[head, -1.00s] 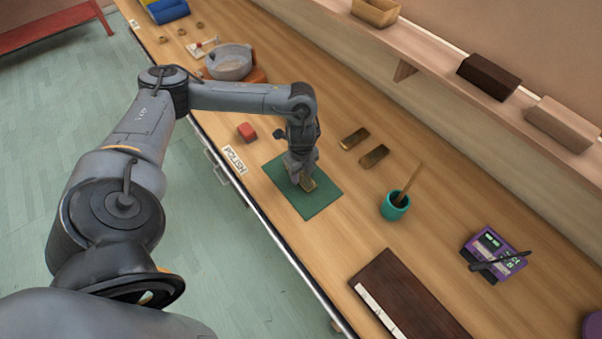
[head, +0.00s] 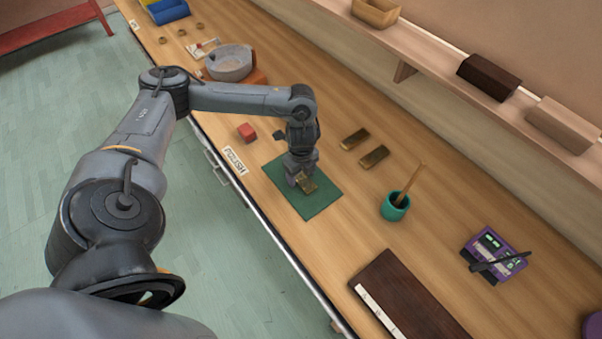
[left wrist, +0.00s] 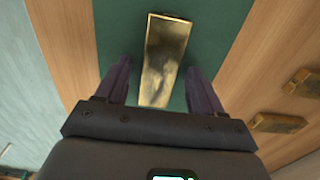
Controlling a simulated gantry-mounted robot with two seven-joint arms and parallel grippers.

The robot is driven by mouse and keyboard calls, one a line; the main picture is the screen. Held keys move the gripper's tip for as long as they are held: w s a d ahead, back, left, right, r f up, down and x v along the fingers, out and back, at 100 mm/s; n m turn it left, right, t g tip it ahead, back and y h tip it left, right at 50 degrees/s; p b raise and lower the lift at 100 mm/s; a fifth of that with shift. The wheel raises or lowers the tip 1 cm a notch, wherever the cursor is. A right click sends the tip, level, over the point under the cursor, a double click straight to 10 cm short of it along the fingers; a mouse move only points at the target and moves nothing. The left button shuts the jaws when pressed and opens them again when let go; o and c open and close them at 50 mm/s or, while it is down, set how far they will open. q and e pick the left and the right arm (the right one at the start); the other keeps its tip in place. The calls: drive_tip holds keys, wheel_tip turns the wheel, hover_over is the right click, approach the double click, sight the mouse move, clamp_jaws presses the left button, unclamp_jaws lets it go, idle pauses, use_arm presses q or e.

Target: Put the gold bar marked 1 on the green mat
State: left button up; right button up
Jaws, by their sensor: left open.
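A gold bar (head: 307,184) lies on the green mat (head: 318,203), below my left gripper. In the left wrist view the bar (left wrist: 165,55) lies lengthwise on the mat (left wrist: 222,38), with its near end between the two open fingers of my left gripper (left wrist: 155,88). The fingers stand apart from the bar's sides. I cannot read a number on it. Two more gold bars, one (head: 355,138) and another (head: 374,156), lie on the bench to the right of the mat; their marks are too small to read. My right gripper is not in view.
A red block (head: 246,132) and a "POLISH" label (head: 234,160) are left of the mat. A teal cup (head: 395,207) with a stick stands to the right. A dark board (head: 408,300) and a purple device (head: 494,255) lie nearer. A grey bowl (head: 229,63) stands farther back.

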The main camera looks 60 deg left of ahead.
sight(301, 177)
use_arm(q)
drive_tip(key=shift+r, duration=0.45)
wheel_tip(301, 177, up, 10)
drive_tip(key=p, duration=0.5)
drive_tip(key=w+d+f+m+t+h+p, duration=0.1)
drive_tip(key=w+d+f+m+t+h, duration=0.1)
drive_tip(key=d, duration=0.9)
drive_tip(key=w+d+f+m+t+h, duration=0.1)
drive_tip(key=w+d+f+t, duration=0.1)
drive_tip(key=d, duration=0.9)
drive_tip(key=d+r+n+t+h, duration=0.2)
drive_tip(key=d+r+n+t, duration=0.15)
drive_tip(key=d, duration=0.95)
drive_tip(key=s+a+f+n+g+y, duration=0.2)
drive_tip(key=s+a+n+g+y, duration=0.2)
drive_tip(key=s+a+n, duration=0.8)
drive_tip(key=shift+s+a+f+n+y, duration=0.15)
drive_tip(key=shift+s+f+n+y, duration=0.25)
drive_tip(key=shift+s+n, duration=0.6)
